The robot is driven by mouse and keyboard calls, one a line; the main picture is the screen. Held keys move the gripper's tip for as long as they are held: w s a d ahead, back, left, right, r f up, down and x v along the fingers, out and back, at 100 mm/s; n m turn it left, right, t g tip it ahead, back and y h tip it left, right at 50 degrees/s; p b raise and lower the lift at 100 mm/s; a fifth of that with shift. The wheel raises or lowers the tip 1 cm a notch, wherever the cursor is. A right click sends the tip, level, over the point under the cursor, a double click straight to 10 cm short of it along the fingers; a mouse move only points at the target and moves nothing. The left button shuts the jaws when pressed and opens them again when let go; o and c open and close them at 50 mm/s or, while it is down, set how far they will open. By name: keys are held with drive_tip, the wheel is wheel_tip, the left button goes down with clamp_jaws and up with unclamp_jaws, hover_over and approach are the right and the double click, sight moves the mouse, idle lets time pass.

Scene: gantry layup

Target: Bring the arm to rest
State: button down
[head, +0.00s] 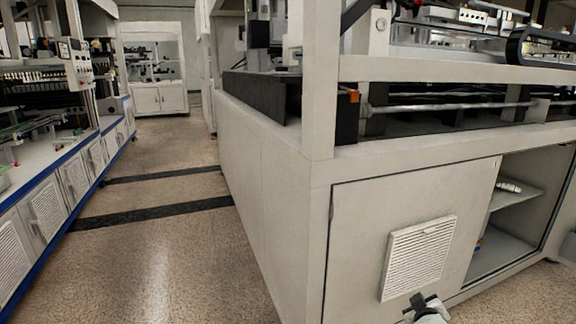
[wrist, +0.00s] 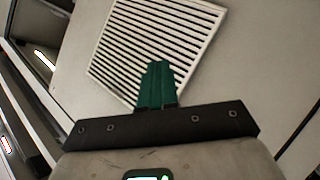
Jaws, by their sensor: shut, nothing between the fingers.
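My gripper (head: 420,301) shows at the bottom right of the head view, in front of the large machine's cabinet door. In the wrist view, its two green fingers (wrist: 157,84) are together with nothing between them. They point toward a white louvred vent (wrist: 150,40) on the cabinet door. The vent also shows in the head view (head: 418,257), just above my gripper. The gap between the fingers and the door cannot be judged exactly.
The machine cabinet (head: 275,205) fills the right side, with an open shelf bay (head: 505,225) at far right. Blue-edged workbenches (head: 60,195) line the left. A clear floor aisle (head: 150,250) with dark strips runs between them to a back cabinet (head: 158,98).

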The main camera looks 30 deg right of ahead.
drive_tip(key=s+a+f+g+y, duration=0.1)
drive_tip(key=s+a+f+y, duration=0.15)
drive_tip(key=a, duration=0.45)
drive_tip(key=s+a+f+g+y, duration=0.1)
drive_tip(key=s+a+f+y, duration=0.15)
drive_tip(key=a, duration=0.55)
drive_tip(key=s+a+f+g+y, duration=0.1)
drive_tip(key=s+a+f, duration=0.15)
drive_tip(key=a, duration=0.45)
drive_tip(key=s+a+r+n+g+y, duration=0.15)
drive_tip(key=s+a+g+y, duration=0.25)
drive_tip(key=s+a, duration=1.05)
wheel_tip(320, 180, up, 27)
drive_tip(key=d+p, duration=0.1)
drive_tip(key=p, duration=2.6)
drive_tip(key=shift+w+p, duration=0.3)
drive_tip(key=shift+d+n, duration=0.1)
drive_tip(key=shift+n, duration=0.15)
